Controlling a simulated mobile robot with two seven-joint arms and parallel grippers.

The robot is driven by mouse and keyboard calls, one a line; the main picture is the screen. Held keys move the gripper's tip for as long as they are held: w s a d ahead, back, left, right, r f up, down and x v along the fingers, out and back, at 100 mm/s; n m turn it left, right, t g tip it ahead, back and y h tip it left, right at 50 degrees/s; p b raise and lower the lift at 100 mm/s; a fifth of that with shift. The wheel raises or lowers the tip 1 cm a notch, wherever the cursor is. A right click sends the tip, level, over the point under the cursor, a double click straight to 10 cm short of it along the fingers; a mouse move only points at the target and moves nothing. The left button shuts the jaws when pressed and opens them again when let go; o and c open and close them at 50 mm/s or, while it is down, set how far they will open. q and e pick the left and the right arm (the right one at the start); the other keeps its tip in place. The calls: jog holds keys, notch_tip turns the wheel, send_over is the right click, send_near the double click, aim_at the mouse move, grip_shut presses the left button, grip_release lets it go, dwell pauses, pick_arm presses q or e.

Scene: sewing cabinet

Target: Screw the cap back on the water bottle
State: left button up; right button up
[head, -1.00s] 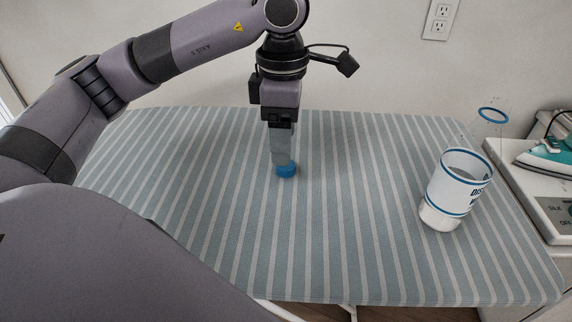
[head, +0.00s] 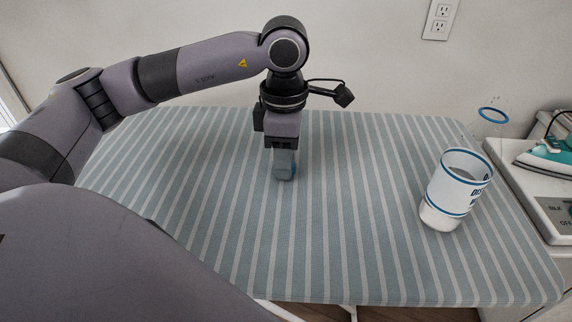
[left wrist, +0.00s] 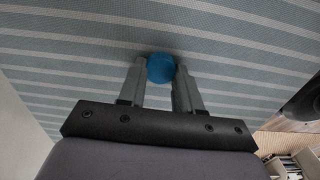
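The blue cap (head: 294,170) lies on the striped board, mostly hidden behind a finger in the head view. In the left wrist view the cap (left wrist: 161,68) sits between the two fingertips. My left gripper (head: 284,176) points straight down around it, fingers apart on either side; I see no clear grip on the cap. The water bottle (head: 459,184) stands at the right of the board, clear with a white label, blue bands and an uncapped neck with a blue ring. My right gripper is not in view.
The striped ironing board (head: 350,220) is clear between cap and bottle. Right of it, a white machine (head: 540,205) stands beside the bottle, with a teal iron (head: 547,158). A wall with an outlet (head: 440,18) stands behind the board.

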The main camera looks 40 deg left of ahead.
pick_arm(q)
jog(key=shift+c, duration=0.5)
jog(key=shift+r, duration=0.65)
notch_tip(320, 180, up, 19)
jog(key=p, duration=0.4)
jog(key=shift+f, duration=0.15)
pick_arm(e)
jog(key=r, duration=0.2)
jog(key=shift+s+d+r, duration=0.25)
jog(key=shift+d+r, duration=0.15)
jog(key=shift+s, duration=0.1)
